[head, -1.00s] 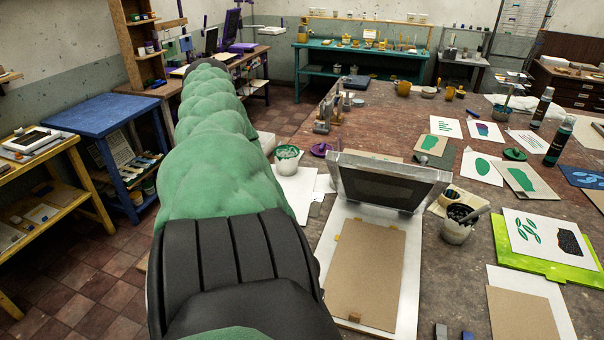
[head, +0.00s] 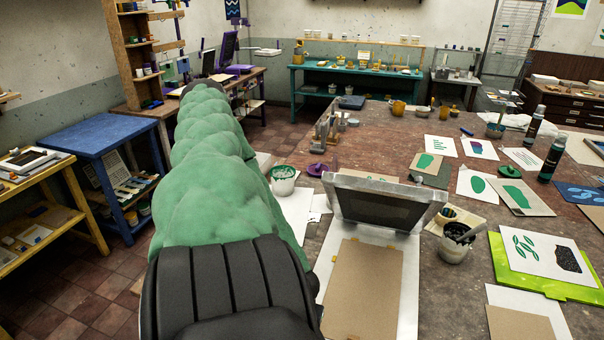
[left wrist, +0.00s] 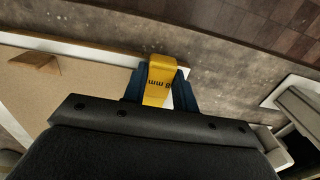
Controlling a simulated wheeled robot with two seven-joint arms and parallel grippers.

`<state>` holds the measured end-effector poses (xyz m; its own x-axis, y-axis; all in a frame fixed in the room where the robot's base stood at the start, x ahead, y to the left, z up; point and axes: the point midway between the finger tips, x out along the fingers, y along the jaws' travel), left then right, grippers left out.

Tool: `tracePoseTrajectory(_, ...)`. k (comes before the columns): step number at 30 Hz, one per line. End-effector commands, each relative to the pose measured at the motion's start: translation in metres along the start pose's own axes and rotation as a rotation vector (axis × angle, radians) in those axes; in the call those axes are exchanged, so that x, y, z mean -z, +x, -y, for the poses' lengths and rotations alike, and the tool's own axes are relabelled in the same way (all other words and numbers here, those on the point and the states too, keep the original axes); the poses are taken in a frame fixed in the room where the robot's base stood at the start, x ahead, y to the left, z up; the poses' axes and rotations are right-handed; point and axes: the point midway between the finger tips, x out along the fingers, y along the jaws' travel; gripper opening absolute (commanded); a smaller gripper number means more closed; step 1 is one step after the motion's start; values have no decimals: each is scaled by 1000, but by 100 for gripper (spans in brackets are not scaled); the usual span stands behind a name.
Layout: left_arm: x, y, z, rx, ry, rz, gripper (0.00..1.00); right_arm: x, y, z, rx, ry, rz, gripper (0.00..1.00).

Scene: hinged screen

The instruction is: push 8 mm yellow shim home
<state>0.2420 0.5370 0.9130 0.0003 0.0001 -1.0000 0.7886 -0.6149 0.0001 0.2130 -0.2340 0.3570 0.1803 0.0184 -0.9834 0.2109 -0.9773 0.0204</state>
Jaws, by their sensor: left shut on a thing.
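In the left wrist view, the yellow shim (left wrist: 161,72), marked "8 mm" upside down, sits between the blue fingertips of my left gripper (left wrist: 158,90), which is shut on it. The shim's far end is beside the edge of a pale-rimmed board (left wrist: 85,50); I cannot tell whether they touch. In the head view the hinged screen (head: 385,203) stands tilted up at the back of a white base (head: 407,262) carrying a brown board (head: 365,290). My green-sleeved left arm hides the left gripper and shim there. My right gripper is not in view.
A white pot with green ink (head: 284,183) stands left of the screen, and a pot of dark ink (head: 456,245) stands to its right. A lime-green board (head: 545,284) and several printed sheets lie on the right. Bare tabletop shows between the base and the lime board.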

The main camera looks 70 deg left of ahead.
Motion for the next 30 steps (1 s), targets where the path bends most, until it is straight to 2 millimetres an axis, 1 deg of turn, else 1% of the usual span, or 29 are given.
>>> tracePoseTrajectory(6,0,0,0,0,0,-1,4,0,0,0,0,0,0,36)
tracePoseTrajectory(7,0,0,0,0,0,-1,34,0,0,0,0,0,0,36)
tracePoseTrajectory(10,0,0,0,0,0,-1,53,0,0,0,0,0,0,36)
tracePoseTrajectory(22,0,-3,0,0,0,-1,53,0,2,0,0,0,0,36)
tracePoseTrajectory(26,1,-10,0,1,0,-1,53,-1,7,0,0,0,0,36)
tracePoseTrajectory(30,1,-24,1,2,0,-3,53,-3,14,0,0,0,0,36)
